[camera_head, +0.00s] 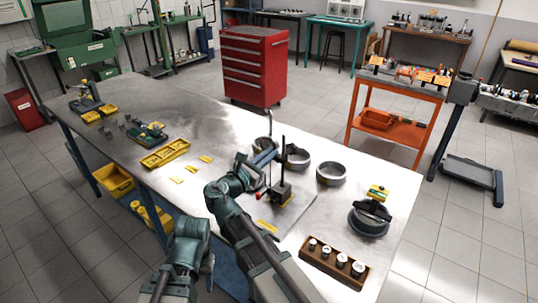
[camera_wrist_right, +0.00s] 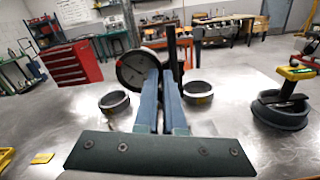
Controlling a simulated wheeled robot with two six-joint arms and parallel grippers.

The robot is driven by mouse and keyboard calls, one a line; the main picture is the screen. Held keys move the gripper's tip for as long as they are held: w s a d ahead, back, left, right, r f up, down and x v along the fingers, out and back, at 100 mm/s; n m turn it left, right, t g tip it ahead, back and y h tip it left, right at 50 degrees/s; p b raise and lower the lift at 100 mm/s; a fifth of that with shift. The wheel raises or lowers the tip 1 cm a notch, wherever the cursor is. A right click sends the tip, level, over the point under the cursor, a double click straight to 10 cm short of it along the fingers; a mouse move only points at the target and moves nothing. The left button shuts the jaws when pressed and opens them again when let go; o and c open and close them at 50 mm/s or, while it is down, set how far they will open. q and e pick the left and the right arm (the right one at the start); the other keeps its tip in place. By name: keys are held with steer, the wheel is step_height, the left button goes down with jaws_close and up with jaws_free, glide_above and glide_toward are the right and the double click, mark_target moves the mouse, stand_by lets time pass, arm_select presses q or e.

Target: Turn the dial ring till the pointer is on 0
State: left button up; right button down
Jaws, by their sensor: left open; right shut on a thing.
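The dial gauge (camera_wrist_right: 137,68) is a round, dark disc with a rim, close ahead in the right wrist view. Its pointer and marks are too small to read. A dark post (camera_wrist_right: 172,52) stands beside it; in the head view the post rises from a block-like base (camera_head: 280,191) on the bench. My right gripper (camera_wrist_right: 156,82) has its blue fingers at the lower rim of the dial, shut on the dial ring; the fingers hide that part. It also shows in the head view (camera_head: 265,158). My left arm shows at the bottom of the head view, but its gripper does not.
Metal rings (camera_head: 331,174) stand on the bench just beyond and right of the gauge. A dark round tool (camera_head: 369,220) and a wooden block (camera_head: 334,264) with several small parts are to the right. Yellow trays (camera_head: 165,153) lie left.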

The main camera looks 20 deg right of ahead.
steer(key=c, duration=1)
jaws_free()
steer(key=shift+c, duration=0.2)
steer(key=shift+s, duration=0.15)
